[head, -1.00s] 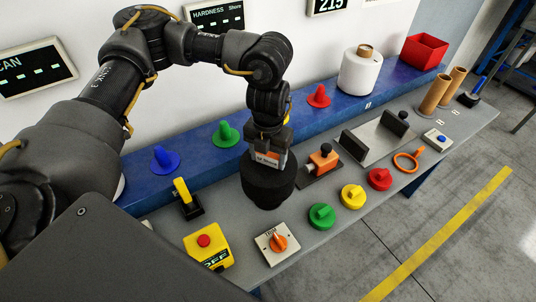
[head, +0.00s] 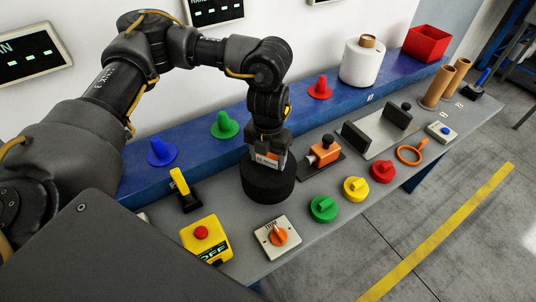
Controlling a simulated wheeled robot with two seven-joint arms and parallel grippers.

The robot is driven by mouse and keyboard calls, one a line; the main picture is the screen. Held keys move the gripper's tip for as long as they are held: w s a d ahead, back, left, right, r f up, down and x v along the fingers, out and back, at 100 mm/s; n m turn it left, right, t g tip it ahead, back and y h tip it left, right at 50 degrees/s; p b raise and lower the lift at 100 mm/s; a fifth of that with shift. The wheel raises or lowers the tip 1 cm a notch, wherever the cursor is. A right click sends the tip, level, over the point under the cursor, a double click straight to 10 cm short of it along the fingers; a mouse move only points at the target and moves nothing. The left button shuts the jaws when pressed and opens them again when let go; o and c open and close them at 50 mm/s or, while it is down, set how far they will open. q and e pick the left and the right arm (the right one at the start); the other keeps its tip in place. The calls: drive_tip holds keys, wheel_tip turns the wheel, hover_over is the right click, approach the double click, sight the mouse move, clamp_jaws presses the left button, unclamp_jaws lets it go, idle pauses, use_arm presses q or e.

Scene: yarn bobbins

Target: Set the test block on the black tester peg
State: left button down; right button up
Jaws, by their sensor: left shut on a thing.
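My left gripper (head: 268,163) points down over a wide black round body (head: 268,185) at the middle of the bench. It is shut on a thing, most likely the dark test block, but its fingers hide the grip. I cannot tell block from tester in this dark shape, nor whether the block touches what is below. The black tester peg is not separately visible. My right gripper is not in view.
An orange device (head: 324,150) on a dark plate stands close right of the gripper. An orange rotary switch (head: 278,236), a green knob (head: 323,208) and a yellow stop box (head: 205,242) lie in front. Colored cones and a white bobbin (head: 362,62) stand on the blue shelf (head: 200,150).

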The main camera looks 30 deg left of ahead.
sight(268, 164)
use_arm(q)
drive_tip(key=shift+f+b, duration=1)
drive_tip(key=shift+f, duration=0.8)
drive_tip(key=shift+c, duration=1.2)
unclamp_jaws()
wheel_tip(268, 164, up, 11)
drive_tip(key=shift+f+b, duration=0.1)
drive_tip(key=shift+b, duration=0.8)
